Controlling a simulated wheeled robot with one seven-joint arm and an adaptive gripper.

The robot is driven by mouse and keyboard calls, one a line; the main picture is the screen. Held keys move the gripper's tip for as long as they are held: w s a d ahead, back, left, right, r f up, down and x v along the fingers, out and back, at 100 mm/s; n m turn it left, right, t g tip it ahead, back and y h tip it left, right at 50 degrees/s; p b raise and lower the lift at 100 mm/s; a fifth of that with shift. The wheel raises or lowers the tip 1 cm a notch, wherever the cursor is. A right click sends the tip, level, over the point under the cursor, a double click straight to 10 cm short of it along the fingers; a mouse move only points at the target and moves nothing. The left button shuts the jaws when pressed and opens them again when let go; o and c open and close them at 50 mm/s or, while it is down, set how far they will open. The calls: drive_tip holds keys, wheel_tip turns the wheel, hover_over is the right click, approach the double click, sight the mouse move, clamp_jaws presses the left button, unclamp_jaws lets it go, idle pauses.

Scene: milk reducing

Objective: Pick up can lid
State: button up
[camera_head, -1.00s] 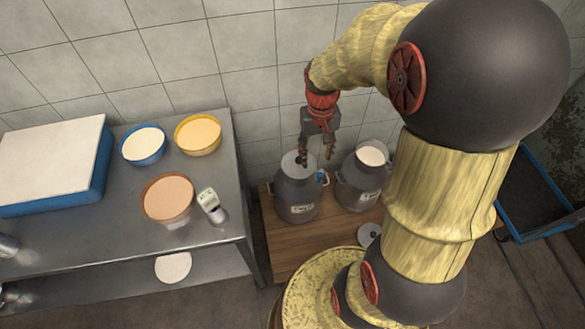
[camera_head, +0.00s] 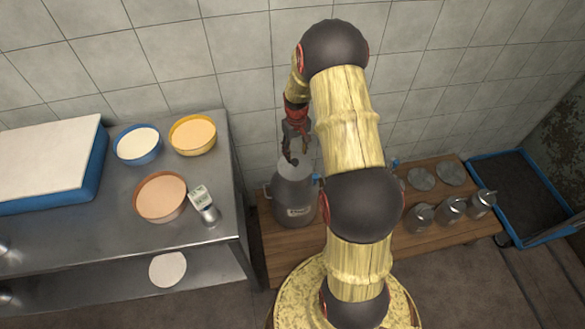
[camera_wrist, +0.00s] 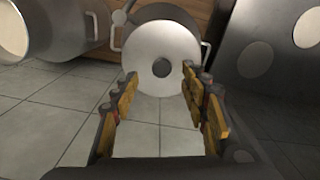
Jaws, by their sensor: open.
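A grey metal can (camera_head: 292,208) stands on the wooden bench at the wall. Its pale round can lid (camera_head: 294,172) lies on top. In the wrist view the can lid (camera_wrist: 142,45) faces me, with a dark round knob (camera_wrist: 161,68) in it. My gripper (camera_head: 295,148) points down just above the lid, near the knob. In the wrist view my gripper (camera_wrist: 160,82) is open, its yellow-padded fingers apart on either side of the knob, with nothing held. Whether a fingertip touches the lid I cannot tell.
The wooden bench (camera_head: 385,243) bears several small cans to the right. An open can (camera_wrist: 42,28) shows at the wrist view's upper left. A steel table (camera_head: 110,235) with bowls and a blue tray (camera_head: 98,165) stands close on the left. The tiled wall is behind.

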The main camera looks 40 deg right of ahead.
sight(295, 161)
drive_tip(key=f+b, duration=0.1)
drive_tip(key=f, duration=0.2)
drive_tip(key=f+b, duration=0.1)
drive_tip(key=f, duration=0.2)
drive_tip(key=shift+w+f+b, duration=0.2)
drive_tip(key=shift+f+b, duration=0.2)
drive_tip(key=shift+r, duration=0.1)
drive_tip(key=shift+a, duration=0.1)
drive_tip(key=shift+c, duration=0.8)
clamp_jaws()
